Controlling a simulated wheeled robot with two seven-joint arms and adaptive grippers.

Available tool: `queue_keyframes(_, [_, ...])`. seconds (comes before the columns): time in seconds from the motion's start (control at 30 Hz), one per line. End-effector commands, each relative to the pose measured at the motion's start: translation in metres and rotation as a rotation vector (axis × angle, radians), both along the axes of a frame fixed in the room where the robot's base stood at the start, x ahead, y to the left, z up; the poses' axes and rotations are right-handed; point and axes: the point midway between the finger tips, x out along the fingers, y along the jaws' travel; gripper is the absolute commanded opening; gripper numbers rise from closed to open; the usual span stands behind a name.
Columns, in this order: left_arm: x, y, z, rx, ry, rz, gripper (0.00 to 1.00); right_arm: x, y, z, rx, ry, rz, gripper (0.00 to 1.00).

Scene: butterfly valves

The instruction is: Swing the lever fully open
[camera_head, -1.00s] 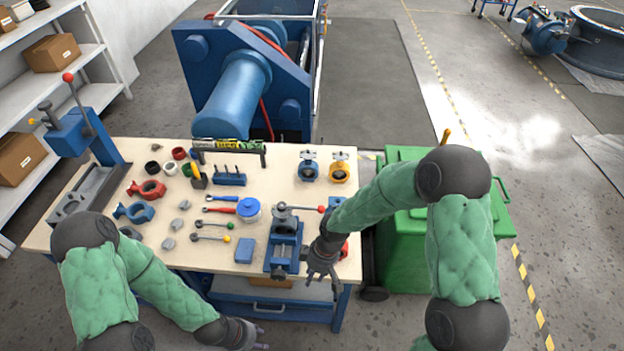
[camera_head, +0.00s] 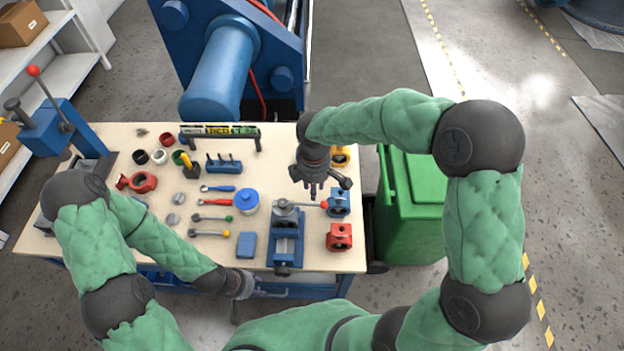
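A grey lever with a red knob (camera_head: 324,205) points right from the grey part (camera_head: 285,207) on top of the blue vise (camera_head: 287,243), near the front of the workbench. My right gripper (camera_head: 316,190) hangs fingers down just behind the knob in the picture. Its fingers look spread and nothing shows between them; I cannot tell whether it touches the lever. My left gripper (camera_head: 262,291) is low, by the bench's front edge, left of the vise's foot. Its fingers are small and dark, so their opening is unclear.
A red valve body (camera_head: 339,237) and a blue one (camera_head: 339,202) stand right of the vise. An orange one (camera_head: 340,158) is partly hidden by my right arm. Loose levers, a blue block (camera_head: 246,245) and a blue round container (camera_head: 246,201) lie left. A green bin (camera_head: 412,205) stands right.

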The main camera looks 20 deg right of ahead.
Motion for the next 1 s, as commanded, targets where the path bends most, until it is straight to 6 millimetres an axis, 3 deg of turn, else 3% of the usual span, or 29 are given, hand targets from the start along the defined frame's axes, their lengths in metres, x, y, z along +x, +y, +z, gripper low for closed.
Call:
queue_keyframes(0.57, [0.001,0.000,-0.045,0.000,-0.002,0.001,0.40,0.000,0.000,-0.057,0.001,0.001,-0.002,0.33])
queue_keyframes(1.0, [0.001,0.000,-0.061,0.000,-0.002,0.001,0.40,0.000,0.000,-0.086,0.000,0.001,-0.001,0.33])
